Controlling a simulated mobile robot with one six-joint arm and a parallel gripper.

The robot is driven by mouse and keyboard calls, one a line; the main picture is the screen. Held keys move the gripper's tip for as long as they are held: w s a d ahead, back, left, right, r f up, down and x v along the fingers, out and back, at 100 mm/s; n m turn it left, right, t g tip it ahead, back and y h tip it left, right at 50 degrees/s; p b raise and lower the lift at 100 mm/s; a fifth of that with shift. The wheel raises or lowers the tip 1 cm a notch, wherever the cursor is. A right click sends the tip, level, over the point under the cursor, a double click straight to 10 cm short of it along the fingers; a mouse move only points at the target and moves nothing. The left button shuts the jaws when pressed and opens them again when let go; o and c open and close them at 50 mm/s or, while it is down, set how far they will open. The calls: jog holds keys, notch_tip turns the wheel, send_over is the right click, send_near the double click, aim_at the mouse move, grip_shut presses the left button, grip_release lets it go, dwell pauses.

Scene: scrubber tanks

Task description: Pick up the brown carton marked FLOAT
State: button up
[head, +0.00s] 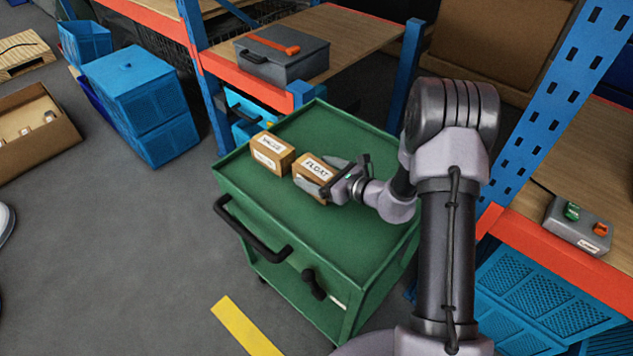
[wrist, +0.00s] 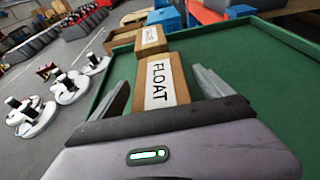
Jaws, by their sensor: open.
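The brown carton marked FLOAT (head: 308,171) stands on the top of the green cart (head: 352,136). In the wrist view the FLOAT carton (wrist: 175,72) lies between the two spread fingers of my gripper (wrist: 160,92), its label facing up. In the head view my gripper (head: 322,176) is at the carton, with a finger along each side. The gripper is open; I cannot tell whether either finger touches the carton. A second brown carton (head: 272,150) stands just beyond it to the left, with a label too small to read surely.
Shelves on blue posts (head: 400,90) stand behind the cart, with a grey toolbox (head: 282,55) on one. A grey button box (head: 580,222) sits on the right shelf. Blue crates (head: 142,102) stand on the floor at left. The cart top right of the cartons is clear.

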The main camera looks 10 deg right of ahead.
jog(key=shift+w, duration=0.15)
jog(key=c, duration=1.8)
jog(key=shift+r, duration=0.1)
